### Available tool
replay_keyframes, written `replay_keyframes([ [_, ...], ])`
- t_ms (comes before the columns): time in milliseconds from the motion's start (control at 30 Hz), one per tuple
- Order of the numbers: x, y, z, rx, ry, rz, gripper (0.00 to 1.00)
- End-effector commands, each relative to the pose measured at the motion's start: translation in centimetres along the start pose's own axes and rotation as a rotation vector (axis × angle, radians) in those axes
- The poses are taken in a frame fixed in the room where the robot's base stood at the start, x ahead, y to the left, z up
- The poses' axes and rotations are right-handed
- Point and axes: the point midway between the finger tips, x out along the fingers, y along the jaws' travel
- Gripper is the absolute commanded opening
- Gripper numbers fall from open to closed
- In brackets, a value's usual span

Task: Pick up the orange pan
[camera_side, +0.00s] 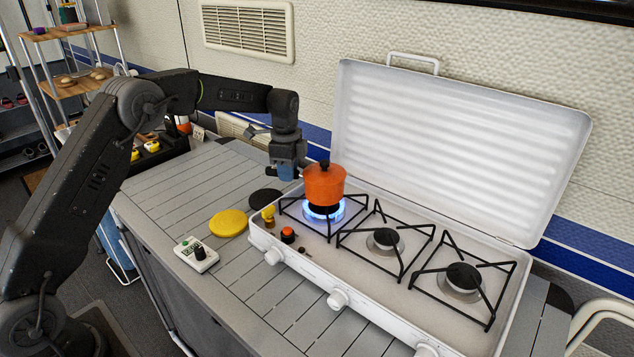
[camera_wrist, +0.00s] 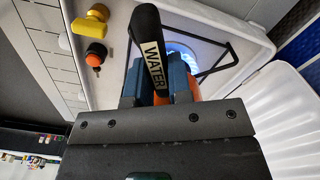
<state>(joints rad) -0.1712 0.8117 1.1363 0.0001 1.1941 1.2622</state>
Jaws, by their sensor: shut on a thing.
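The orange pan (camera_side: 325,187), with a black lid knob, is upright over the left burner (camera_side: 322,210) of the white stove, where a blue flame burns. I cannot tell whether its base touches the grate. My gripper (camera_side: 290,172) is at the pan's left side. In the wrist view my gripper's blue fingers (camera_wrist: 160,88) are shut on the pan's black handle (camera_wrist: 148,45), which carries a "WATER" label. Only a strip of the orange pan body (camera_wrist: 186,82) shows there; my gripper hides the rest.
The stove's raised lid (camera_side: 460,140) stands behind the burners. The middle burner (camera_side: 385,240) and right burner (camera_side: 463,278) are bare. A yellow disc (camera_side: 228,223), a black disc (camera_side: 265,198) and a small white box (camera_side: 196,254) lie on the counter left of the stove.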

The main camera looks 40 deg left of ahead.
Motion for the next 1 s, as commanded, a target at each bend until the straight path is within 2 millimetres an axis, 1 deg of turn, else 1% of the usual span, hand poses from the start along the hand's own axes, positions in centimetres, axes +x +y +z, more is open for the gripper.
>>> replay_keyframes([
  [100, -0.8, -0.1, 0.0, -0.001, 0.002, -0.004, 0.00],
  [1000, -5.0, -0.1, 0.0, -0.001, 0.003, -0.005, 0.00],
])
